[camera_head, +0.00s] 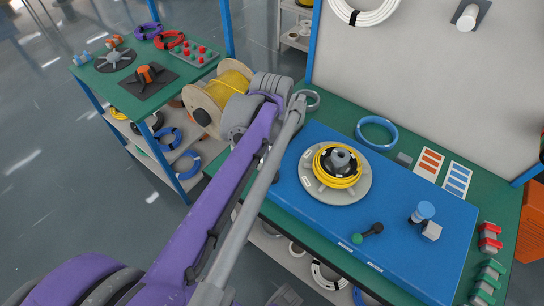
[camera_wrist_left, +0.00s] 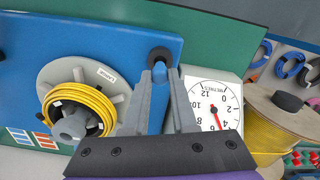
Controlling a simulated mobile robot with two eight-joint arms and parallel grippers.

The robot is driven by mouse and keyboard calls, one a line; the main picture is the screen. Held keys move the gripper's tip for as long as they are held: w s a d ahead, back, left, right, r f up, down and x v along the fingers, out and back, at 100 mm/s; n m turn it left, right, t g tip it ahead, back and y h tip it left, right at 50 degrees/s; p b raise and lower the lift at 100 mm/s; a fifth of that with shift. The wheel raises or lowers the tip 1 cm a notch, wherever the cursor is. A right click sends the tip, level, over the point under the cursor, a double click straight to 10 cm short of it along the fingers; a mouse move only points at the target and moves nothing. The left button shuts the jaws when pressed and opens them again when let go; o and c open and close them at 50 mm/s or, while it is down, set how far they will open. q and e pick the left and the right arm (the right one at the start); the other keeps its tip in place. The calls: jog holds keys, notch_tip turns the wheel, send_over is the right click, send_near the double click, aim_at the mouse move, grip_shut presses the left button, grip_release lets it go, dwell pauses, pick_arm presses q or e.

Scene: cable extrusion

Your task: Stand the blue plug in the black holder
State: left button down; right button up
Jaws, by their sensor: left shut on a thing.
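My left arm crosses the head view, and its gripper is hidden there. No black holder is clearly recognisable. My right gripper is out of view.
The blue mat (camera_head: 310,215) carries a grey turntable with a yellow cable coil (camera_head: 338,166). A white metre dial (camera_wrist_left: 213,105) sits right of my fingers. A yellow cable spool (camera_head: 228,90) stands beyond my arm. Red and green blocks line the right table edge.

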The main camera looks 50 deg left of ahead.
pick_arm(q)
jog(key=shift+f+b, duration=0.55)
jog(key=shift+f, duration=0.5)
jog(key=shift+f, duration=0.4)
jog(key=c, duration=0.6)
grip_release()
jog(key=shift+c, duration=0.2)
notch_tip(320, 180, up, 8)
jog(key=p, duration=0.6)
jog(key=shift+r+p, duration=0.1)
jog(key=shift+p, duration=0.2)
